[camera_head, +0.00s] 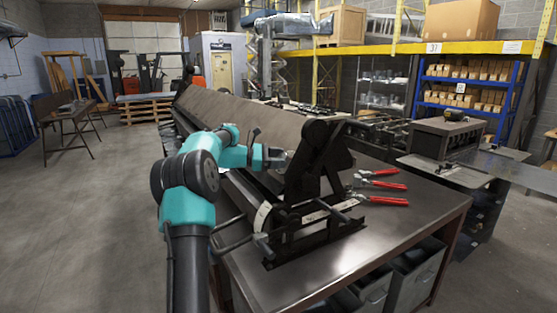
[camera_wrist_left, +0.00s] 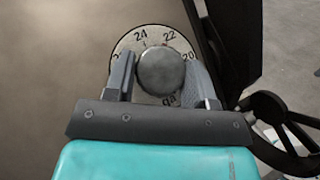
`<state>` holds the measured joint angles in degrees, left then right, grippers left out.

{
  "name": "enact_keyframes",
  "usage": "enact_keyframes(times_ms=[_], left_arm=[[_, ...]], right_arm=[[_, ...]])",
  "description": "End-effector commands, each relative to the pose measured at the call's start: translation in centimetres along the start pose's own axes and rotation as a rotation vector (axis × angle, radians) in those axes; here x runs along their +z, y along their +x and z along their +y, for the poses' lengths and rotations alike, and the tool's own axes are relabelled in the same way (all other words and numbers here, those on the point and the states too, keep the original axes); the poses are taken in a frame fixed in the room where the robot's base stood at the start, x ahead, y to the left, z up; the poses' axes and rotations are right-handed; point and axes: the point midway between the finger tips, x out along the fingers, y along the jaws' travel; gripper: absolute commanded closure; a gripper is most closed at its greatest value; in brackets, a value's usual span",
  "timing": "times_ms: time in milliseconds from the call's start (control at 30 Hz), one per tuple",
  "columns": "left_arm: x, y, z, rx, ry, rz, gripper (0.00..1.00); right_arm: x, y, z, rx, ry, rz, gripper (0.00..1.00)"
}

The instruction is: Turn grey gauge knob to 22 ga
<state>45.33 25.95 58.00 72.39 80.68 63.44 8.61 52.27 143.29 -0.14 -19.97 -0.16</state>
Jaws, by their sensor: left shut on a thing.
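The grey gauge knob (camera_wrist_left: 160,72) is round and sits over a pale dial plate (camera_wrist_left: 137,38) in the left wrist view. The dial shows 24 at the upper left, 22 at the upper right and 20 at the right; other numbers are partly covered. I cannot make out a pointer on the knob. My left gripper (camera_wrist_left: 161,78) is shut on the knob, one finger on each side. In the head view my left gripper (camera_head: 282,158) reaches the dark machine (camera_head: 312,165) on the table; the knob is not clearly visible there. My right gripper is not in view.
Red-handled pliers (camera_head: 383,185) lie on the metal table (camera_head: 400,222) right of the machine. A long metal sheet (camera_head: 240,117) extends behind my left gripper. A clamp (camera_head: 262,243) and bars stick out at the machine's near side. The table's front right is clear.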

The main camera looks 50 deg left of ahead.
Motion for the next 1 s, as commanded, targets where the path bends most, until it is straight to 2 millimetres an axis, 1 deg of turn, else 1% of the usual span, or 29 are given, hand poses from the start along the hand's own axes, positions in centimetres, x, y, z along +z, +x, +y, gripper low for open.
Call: enact_keyframes(times_ms=[33, 233, 600, 633, 867, 900, 1000], left_arm=[[-0.25, 0.09, -0.12, -0.021, 0.011, 0.003, 0.73], [-0.31, 0.11, -0.15, -0.061, 0.047, 0.006, 0.73], [-0.39, 0.11, -0.21, -0.068, 0.050, 0.007, 0.73], [-0.40, 0.11, -0.21, -0.068, 0.049, 0.007, 0.49], [-0.26, 0.08, -0.11, -0.064, 0.052, 0.006, 0.27], [-0.23, 0.07, -0.09, -0.063, 0.053, 0.006, 0.25], [-0.19, 0.06, -0.06, -0.062, 0.053, 0.006, 0.25]], right_arm=[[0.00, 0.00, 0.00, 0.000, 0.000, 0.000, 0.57], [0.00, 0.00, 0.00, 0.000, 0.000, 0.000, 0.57], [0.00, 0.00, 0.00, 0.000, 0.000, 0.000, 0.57], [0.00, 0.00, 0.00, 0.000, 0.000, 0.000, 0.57], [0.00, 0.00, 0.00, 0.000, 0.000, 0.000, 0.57], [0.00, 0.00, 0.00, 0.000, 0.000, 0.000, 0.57], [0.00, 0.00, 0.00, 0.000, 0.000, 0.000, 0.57]])
